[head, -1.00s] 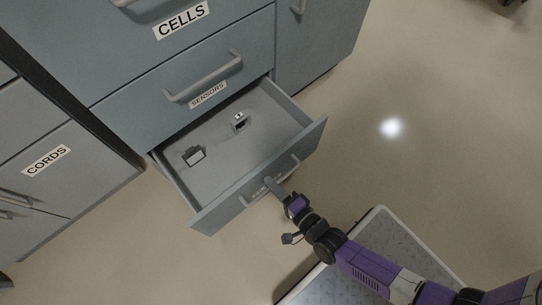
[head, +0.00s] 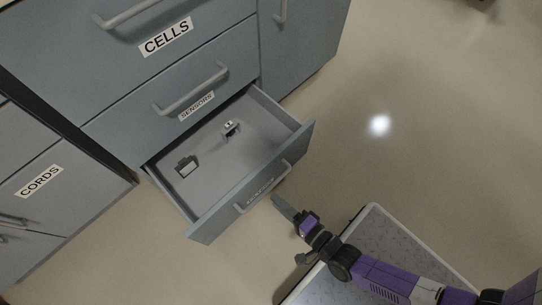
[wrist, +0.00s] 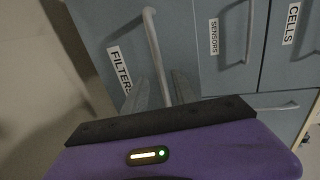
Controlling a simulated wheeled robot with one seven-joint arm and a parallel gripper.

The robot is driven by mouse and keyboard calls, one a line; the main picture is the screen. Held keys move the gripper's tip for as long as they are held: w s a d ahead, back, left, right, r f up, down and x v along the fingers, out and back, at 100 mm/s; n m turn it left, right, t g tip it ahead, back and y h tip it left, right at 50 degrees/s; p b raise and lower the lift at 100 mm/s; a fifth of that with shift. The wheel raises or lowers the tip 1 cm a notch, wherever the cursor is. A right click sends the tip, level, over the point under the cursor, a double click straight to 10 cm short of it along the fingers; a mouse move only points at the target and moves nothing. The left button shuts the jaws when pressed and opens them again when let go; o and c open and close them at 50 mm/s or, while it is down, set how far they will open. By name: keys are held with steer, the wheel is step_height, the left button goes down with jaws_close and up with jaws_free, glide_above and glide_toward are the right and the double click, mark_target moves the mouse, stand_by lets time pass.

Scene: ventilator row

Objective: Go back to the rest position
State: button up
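The bottom drawer (head: 222,205) is pulled out in the head view. Its front bears a FILTERS label (wrist: 119,70) and a bar handle (wrist: 153,42), which show in the wrist view. My gripper (head: 277,202) is just outside the drawer front, apart from the handle. In the wrist view my gripper's two fingers (wrist: 162,92) are spread, with the handle's lower end seen between them. They hold nothing.
Inside the open drawer lie a small dark-and-white item (head: 186,167) and a small white-and-dark item (head: 229,128). The SENSORS drawer (head: 150,130) and CELLS drawer (head: 190,60) above are shut. A CORDS cabinet (head: 70,200) stands at left. Floor (head: 420,100) at right is clear.

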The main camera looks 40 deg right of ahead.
steer(key=shift+s+r, duration=0.15)
steer(key=shift+s, duration=0.55)
